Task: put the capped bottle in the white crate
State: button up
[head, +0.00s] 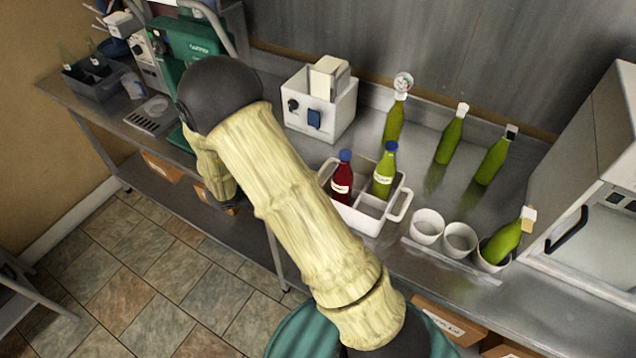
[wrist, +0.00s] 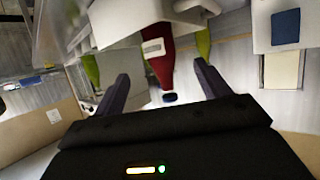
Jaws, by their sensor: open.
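The white crate (head: 368,222) is a divided carrier with handles on the bench. A red bottle (head: 342,180) and a green bottle (head: 384,172), both with blue caps, stand in its compartments; front compartments look empty. Other green bottles stand behind: one with a round white top (head: 394,122), one with a white top (head: 450,138), one with a dark top (head: 492,160). Another green bottle (head: 500,243) leans in a cup. My gripper (wrist: 161,70) is open; the red bottle (wrist: 158,62) appears between its fingers in the wrist view, apparently beyond them. My arm hides the gripper in the head view.
White cups (head: 427,226) stand in a row right of the crate. A green machine (head: 190,38) and a grey bin (head: 95,82) are at far left, a white appliance (head: 590,190) at right.

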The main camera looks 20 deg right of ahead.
dwell(0.5)
jog(key=w+a+r+n+t+y, duration=0.5)
jog(key=w+r+n+t+y, duration=0.15)
jog(key=n+y, duration=0.35)
jog(key=s+d+n+g+y, duration=0.2)
jog(key=s+n+g, duration=0.3)
jog(key=s, duration=1.3)
jog(key=shift+r+n+y, duration=0.25)
jog(key=shift+n+y, duration=0.55)
jog(key=shift+n, duration=0.3)
